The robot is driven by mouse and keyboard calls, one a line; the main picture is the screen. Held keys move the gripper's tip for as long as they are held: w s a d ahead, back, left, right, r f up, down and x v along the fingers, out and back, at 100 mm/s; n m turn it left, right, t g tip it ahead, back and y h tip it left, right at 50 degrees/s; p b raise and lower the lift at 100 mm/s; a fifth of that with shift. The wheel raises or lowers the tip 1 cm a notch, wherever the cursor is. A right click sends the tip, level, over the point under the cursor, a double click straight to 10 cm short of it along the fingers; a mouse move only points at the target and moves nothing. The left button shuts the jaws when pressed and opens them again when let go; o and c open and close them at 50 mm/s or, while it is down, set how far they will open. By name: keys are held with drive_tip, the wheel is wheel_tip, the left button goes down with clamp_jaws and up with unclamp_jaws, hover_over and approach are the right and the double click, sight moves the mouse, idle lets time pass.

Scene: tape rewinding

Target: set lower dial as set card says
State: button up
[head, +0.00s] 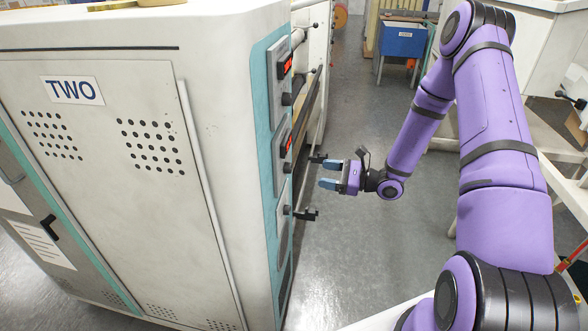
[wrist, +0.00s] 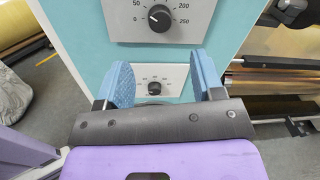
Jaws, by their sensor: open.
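My gripper (head: 326,174) is open and empty, its blue fingers pointing at the teal control side of the machine marked TWO. In the wrist view my gripper (wrist: 162,72) faces a lower white dial plate (wrist: 177,77). The lower dial's black knob (wrist: 154,87) shows between the fingers, partly hidden behind the gripper body, and its setting cannot be read. Above it, a larger black dial (wrist: 159,18) has marks including 0, 50, 200 and 250. No set card can be read; a white printed sheet (head: 38,244) on the machine's door is too small to read.
Grey floor (head: 345,250) is clear beneath the arm. A blue bin (head: 402,40) stands at the back. Rollers (wrist: 270,80) lie to the right in the wrist view.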

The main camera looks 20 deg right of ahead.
sight(291, 168)
drive_tip(key=x, duration=1)
drive_tip(key=shift+a, duration=0.2)
drive_tip(key=shift+c, duration=0.4)
drive_tip(key=c, duration=0.9)
drive_tip(key=shift+o, duration=0.3)
drive_tip(key=shift+w+m, duration=0.1)
drive_tip(key=shift+m, duration=0.2)
drive_tip(key=shift+w+d+m+g, duration=0.1)
drive_tip(key=shift+m+g, duration=0.2)
drive_tip(key=shift+m, duration=3.35)
drive_tip(key=shift+d+m+g, duration=0.1)
drive_tip(key=shift+m+g, duration=0.2)
drive_tip(key=shift+m, duration=3.35)
